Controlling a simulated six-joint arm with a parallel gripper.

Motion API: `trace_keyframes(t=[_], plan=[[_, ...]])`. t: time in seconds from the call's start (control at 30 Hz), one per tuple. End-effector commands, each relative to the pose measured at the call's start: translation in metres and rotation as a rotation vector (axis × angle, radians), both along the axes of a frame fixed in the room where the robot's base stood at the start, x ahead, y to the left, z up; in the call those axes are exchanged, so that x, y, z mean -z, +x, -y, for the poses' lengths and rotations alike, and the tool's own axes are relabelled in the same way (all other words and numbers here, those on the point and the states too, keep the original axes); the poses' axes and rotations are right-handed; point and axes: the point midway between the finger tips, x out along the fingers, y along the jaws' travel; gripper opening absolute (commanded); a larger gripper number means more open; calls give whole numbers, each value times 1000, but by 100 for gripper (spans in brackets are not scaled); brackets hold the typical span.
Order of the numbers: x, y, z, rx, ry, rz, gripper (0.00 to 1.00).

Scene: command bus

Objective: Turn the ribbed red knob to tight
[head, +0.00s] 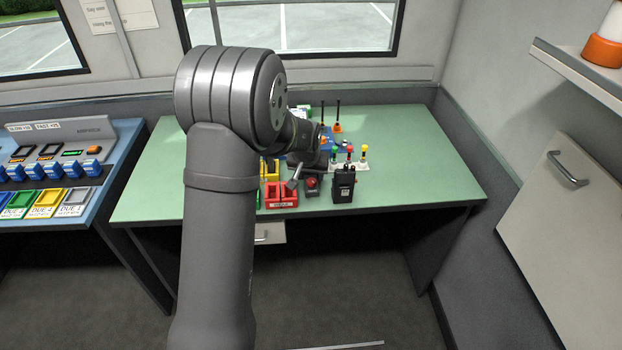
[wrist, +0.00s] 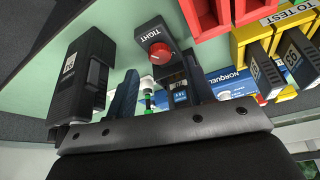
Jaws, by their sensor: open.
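The ribbed red knob (wrist: 160,52) sits on a dark block (wrist: 151,32) with the word TIGHT in white beside the knob. In the head view the red knob (head: 312,182) is near the front edge of the green table, between the red bins and a black radio. My gripper (wrist: 159,66) is open and empty. In the wrist view the knob appears between its two fingertips or just beyond them; I cannot tell the gap in depth. A small dark part with a blue display (wrist: 180,96) shows below the knob. The knob's ribs and any pointer are too small to read.
The black radio (head: 344,185) stands close right of the knob, and it fills the left of the wrist view (wrist: 82,75). Red bins (head: 281,195) are close left. Yellow bins (wrist: 262,45) with dark blocks lie further right in the wrist view. The green table's right side (head: 430,165) is clear.

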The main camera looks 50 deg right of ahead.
Motion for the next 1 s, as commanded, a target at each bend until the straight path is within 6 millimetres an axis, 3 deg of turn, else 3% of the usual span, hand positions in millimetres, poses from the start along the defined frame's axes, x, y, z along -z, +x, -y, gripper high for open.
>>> trace_keyframes(t=[0.1,0.3,0.67,0.9,1.0], plan=[[17,4,6,0,0,0,48],[32,7,11,0,0,0,48],[35,8,13,0,-1,1,48],[35,8,13,0,-1,1,4],[35,8,13,0,-1,1,4]])
